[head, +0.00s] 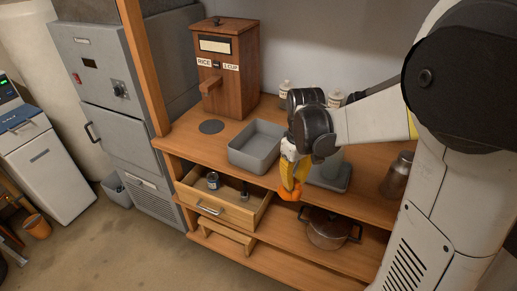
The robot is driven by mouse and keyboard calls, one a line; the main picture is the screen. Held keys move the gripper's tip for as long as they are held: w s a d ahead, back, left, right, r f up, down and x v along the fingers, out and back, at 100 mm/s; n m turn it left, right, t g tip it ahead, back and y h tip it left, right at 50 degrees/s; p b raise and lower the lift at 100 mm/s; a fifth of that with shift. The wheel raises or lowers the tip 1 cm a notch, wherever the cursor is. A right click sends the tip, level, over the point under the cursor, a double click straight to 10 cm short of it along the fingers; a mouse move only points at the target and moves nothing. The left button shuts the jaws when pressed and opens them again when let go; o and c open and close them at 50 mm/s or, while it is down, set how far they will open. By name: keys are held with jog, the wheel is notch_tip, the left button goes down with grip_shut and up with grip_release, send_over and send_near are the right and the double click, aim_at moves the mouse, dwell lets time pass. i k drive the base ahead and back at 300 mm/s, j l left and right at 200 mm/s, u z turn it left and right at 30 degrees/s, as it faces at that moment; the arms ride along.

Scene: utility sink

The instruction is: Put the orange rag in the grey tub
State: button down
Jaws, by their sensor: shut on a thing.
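The orange rag (290,194) is a small bright bunch at the tips of my gripper (294,180). My gripper has yellow fingers, points down and is shut on the rag. It holds the rag in front of the counter's edge, above the lower shelf. The grey tub (243,158) is an open rectangular container on the wooden counter. It stands just left of my gripper and looks empty.
An open drawer (218,209) holding a can lies below the tub. A lidded pot (328,230) stands on the shelf below. A grey flat item (329,179) and a jar (397,175) are to the right. A wooden rice dispenser (225,75) stands behind.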

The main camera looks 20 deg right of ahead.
aim_at(258, 153)
jog(key=i, duration=1)
